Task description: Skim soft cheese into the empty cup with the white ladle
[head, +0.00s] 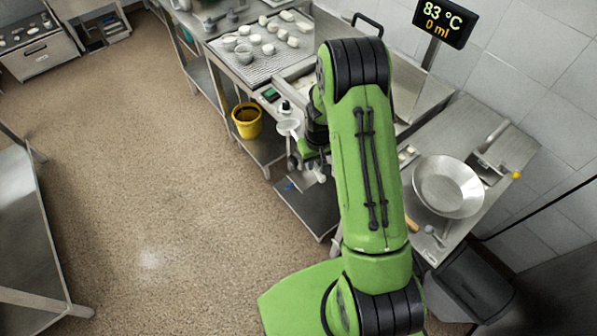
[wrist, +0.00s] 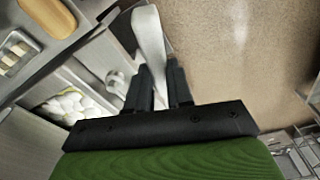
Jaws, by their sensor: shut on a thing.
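My gripper (wrist: 157,80) is shut on the handle of the white ladle (wrist: 148,32), which stands between the two fingers in the wrist view. In the head view a white round part, seemingly the ladle's bowl (head: 288,127), shows beside my gripper (head: 308,165), left of my green arm and over the bench's front edge. White lumps, perhaps soft cheese (wrist: 68,104), lie in a steel vessel at the left of the wrist view. Several small pale cups or baskets (head: 265,45) stand on a drainboard at the back; I cannot tell which is the empty cup. My arm hides part of the bench.
A yellow bucket (head: 247,121) stands below the bench, left of my gripper. A wide steel pan (head: 448,187) rests on the bench at right. The brown floor (head: 150,150) at left is clear.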

